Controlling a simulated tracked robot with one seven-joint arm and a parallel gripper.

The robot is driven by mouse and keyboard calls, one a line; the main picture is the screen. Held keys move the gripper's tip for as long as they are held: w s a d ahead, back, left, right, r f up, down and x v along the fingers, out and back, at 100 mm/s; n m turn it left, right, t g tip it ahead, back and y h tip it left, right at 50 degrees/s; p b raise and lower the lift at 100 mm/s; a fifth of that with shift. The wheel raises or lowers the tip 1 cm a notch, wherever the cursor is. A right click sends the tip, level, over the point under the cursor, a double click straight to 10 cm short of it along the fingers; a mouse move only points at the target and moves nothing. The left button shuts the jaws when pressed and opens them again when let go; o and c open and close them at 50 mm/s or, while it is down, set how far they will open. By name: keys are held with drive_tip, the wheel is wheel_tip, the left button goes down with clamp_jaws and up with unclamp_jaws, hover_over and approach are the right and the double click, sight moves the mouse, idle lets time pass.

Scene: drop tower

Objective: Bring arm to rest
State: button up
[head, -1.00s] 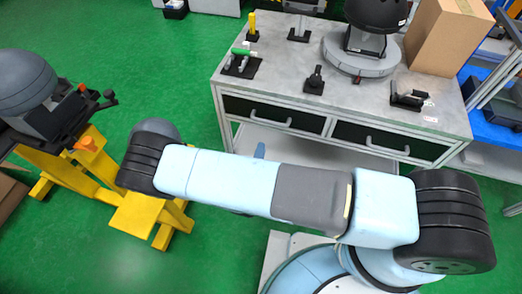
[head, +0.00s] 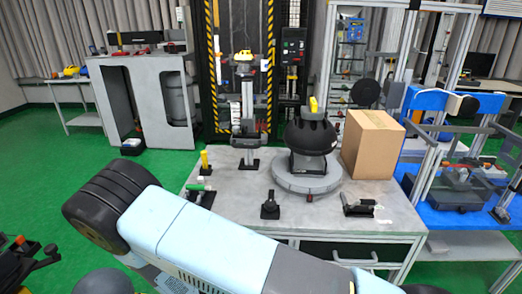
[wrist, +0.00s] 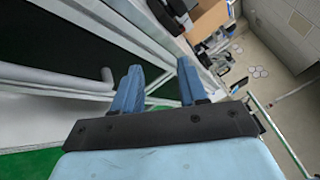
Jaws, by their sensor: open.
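My gripper (wrist: 158,86) shows in the wrist view, with two blue fingers apart and nothing between them. It is close to the front of the workbench, beside a dark drawer front (wrist: 40,40) with a grey bar handle (wrist: 60,80). I cannot tell whether it touches the bench. In the head view, my light-blue and grey arm (head: 215,235) crosses the lower part of the picture in front of the workbench (head: 240,190). The gripper itself is hidden or out of frame there.
On the bench stand a black dome on a round grey base (head: 308,182), a cardboard box (head: 372,145), a yellow-handled tool (head: 204,160) and small black holders. A striped tower frame (head: 213,70) rises behind. A blue table (head: 465,215) is at right. Green floor (head: 50,160) is open at left.

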drive_tip(key=d+r+m+g+y, duration=0.1)
drive_tip(key=d+r+m+g, duration=0.6)
drive_tip(key=d+r+m, duration=0.5)
drive_tip(key=d+r+m+g+y, duration=0.1)
drive_tip(key=d+r+m+g, duration=0.8)
drive_tip(key=r, duration=0.6)
drive_tip(key=s+d+r+m+t+y, duration=0.3)
drive_tip(key=s+d+r+m+y, duration=0.1)
drive_tip(key=s+r+m, duration=0.3)
drive_tip(key=s+d+r+m+t+y, duration=0.4)
drive_tip(key=s+r+m, duration=0.4)
drive_tip(key=r+m, duration=0.3)
drive_tip(key=shift+s+d+r+m+y, duration=0.25)
drive_tip(key=shift+d+m+y, duration=0.3)
drive_tip(key=shift+d, duration=0.4)
